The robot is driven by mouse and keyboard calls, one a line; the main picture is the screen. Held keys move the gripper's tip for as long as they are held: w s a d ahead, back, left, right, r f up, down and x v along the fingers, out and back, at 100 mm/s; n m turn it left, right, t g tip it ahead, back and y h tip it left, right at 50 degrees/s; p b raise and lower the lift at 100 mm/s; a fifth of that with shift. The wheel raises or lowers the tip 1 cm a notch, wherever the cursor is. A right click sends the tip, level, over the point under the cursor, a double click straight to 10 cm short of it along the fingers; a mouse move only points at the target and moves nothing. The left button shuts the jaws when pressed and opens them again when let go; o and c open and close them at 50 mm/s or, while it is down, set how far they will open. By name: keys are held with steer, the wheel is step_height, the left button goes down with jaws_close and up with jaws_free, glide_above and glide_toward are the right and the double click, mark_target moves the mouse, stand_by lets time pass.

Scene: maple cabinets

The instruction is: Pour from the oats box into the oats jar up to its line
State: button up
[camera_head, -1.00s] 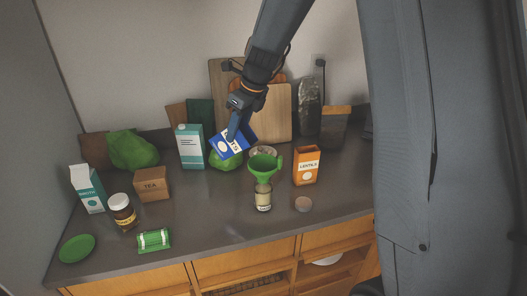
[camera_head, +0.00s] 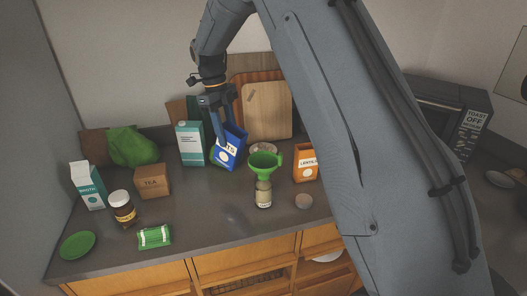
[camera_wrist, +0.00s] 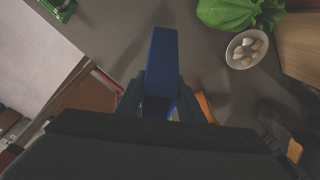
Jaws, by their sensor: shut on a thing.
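The blue oats box (camera_head: 232,155), its lettering partly covered, is held in my gripper (camera_head: 221,132) to the left of the funnel. The box leans slightly and its mouth is not clearly visible. In the wrist view the box (camera_wrist: 162,70) sits between the two fingers of my gripper (camera_wrist: 161,100). The oats jar (camera_head: 264,195) stands upright on the counter with a green funnel (camera_head: 264,166) in its mouth. The jar looks beige inside above its label; its line and exact level are too small to tell.
An orange lentils box (camera_head: 305,165) and a round lid (camera_head: 303,202) are right of the jar. A teal-and-white carton (camera_head: 190,145) stands close left of the oats box. A bowl (camera_wrist: 234,58) holds several pale items.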

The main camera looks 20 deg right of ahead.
steer(key=w+f+g+h+b, duration=0.1)
steer(key=w+a+f+g+h+b, duration=0.1)
steer(key=shift+a+f+g+b, duration=0.1)
steer(key=shift+a+g+b, duration=0.2)
steer(key=shift+b, duration=0.1)
steer(key=shift+h, duration=0.3)
stand_by(2.2)
